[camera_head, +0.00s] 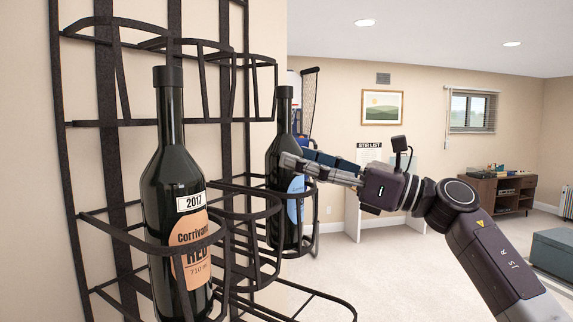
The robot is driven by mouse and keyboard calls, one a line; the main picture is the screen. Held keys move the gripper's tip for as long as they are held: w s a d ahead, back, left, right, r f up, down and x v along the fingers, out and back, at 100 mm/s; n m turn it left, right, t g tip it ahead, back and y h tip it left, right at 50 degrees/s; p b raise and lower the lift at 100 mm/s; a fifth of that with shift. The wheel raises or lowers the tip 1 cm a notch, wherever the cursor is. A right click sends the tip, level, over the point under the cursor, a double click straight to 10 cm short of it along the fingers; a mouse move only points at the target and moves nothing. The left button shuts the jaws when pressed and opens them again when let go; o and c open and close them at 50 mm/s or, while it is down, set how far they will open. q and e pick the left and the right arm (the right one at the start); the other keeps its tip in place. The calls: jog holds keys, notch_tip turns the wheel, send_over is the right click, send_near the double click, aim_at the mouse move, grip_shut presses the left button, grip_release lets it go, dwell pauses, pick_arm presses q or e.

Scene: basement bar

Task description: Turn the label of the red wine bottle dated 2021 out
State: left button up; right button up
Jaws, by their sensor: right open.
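A dark wine bottle (285,144) with a light blue label stands upright in the farther holder of a black metal wall rack (115,224). Its label (296,197) is turned toward the right, and no date on it can be read. A nearer dark bottle (165,197) has an orange label reading "Corrivan… RED", with 2017 above it. No 2021 shows on either bottle. My right gripper (291,161) is open, reaching in from the right. Its fingers overlap the blue-labelled bottle at shoulder height; whether they touch it I cannot tell. My left gripper is not in view.
Empty rack loops (300,290) stick out below and between the bottles, and more bars run above them. A wooden cabinet (496,190) and a grey-green box (551,255) stand far right. The carpet between is open.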

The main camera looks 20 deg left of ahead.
jog(key=r+b+v, duration=0.2)
jog(key=v, duration=0.6)
jog(key=shift+d, duration=0.15)
